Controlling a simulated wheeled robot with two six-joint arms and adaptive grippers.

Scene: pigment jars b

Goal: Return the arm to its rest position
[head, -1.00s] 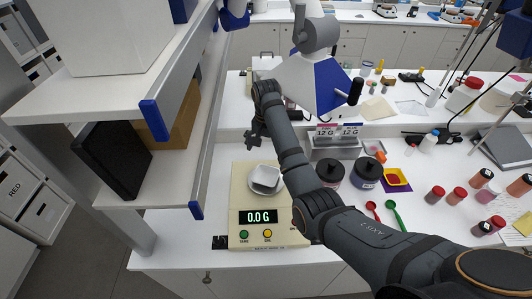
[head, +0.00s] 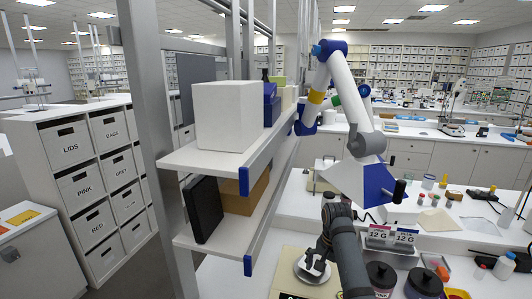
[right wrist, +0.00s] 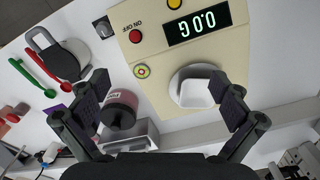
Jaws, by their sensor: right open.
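My right gripper (head: 318,263) is at the lower middle of the head view, in front of the white weighing dish (head: 302,275) and partly covering it. The dish rests on the beige scale (head: 291,253), whose front is cut off in this view. In the right wrist view, the two fingers (right wrist: 166,92) are spread wide with nothing held. My left gripper is not in view.
A two-level shelf (head: 208,160) with a white box (head: 228,115) stands left of the arm. A white-and-blue jointed hood (head: 360,180) hangs behind it. Dark-lidded jars (head: 382,275) stand right of the arm. Red and green spoons (right wrist: 38,78) lie near the scale.

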